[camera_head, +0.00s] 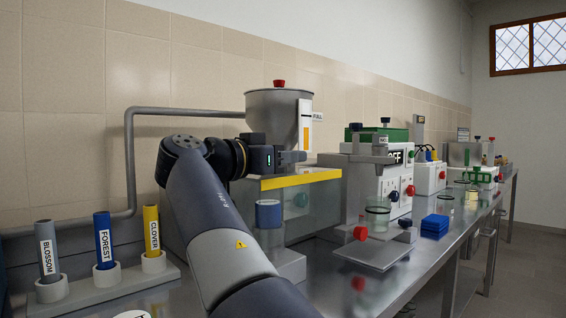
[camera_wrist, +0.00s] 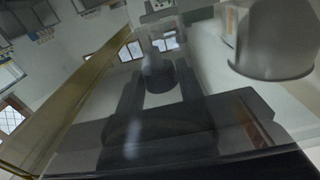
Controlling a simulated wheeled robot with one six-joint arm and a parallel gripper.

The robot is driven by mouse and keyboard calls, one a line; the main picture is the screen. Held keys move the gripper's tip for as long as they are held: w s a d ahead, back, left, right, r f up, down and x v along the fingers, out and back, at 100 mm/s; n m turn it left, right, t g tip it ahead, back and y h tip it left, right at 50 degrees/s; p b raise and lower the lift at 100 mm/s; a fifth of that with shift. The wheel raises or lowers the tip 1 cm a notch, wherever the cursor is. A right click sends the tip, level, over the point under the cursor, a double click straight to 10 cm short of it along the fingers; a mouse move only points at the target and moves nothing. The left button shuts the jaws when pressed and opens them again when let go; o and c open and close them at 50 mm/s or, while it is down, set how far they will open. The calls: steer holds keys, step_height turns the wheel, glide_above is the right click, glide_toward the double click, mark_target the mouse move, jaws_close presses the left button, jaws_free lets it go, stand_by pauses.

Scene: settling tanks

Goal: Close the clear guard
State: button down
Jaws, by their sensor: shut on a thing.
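The clear guard (camera_head: 318,212) is a see-through panel with a yellow strip (camera_head: 300,179) along its top edge, on the machine under the steel hopper. The panel hangs below the strip in the head view. My gripper (camera_head: 294,157) is just above the strip, reaching in from the left. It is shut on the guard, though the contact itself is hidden. In the wrist view the clear panel spans much of the picture, with its yellow edge (camera_wrist: 75,95) slanting at the left. A blue-topped jar (camera_head: 268,214) shows at the panel's lower left.
The hopper (camera_head: 279,113) stands right behind my gripper. A rack with grey, blue (camera_head: 104,240) and yellow tubes is at the left. A plate with a red knob (camera_head: 360,233), a glass beaker (camera_head: 377,214) and a blue box (camera_head: 435,226) stand to the right on the steel bench.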

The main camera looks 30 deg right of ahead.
mark_target(270, 188)
steer(key=shift+f, duration=0.4)
steer(key=c, duration=0.9)
jaws_free()
steer(key=shift+c, duration=0.2)
steer(key=shift+r, duration=0.1)
steer(key=s+a+p, duration=0.1)
steer(key=s+a, duration=0.1)
steer(key=a, duration=0.8)
steer(key=shift+a, duration=0.3)
steer(key=shift+d, duration=0.15)
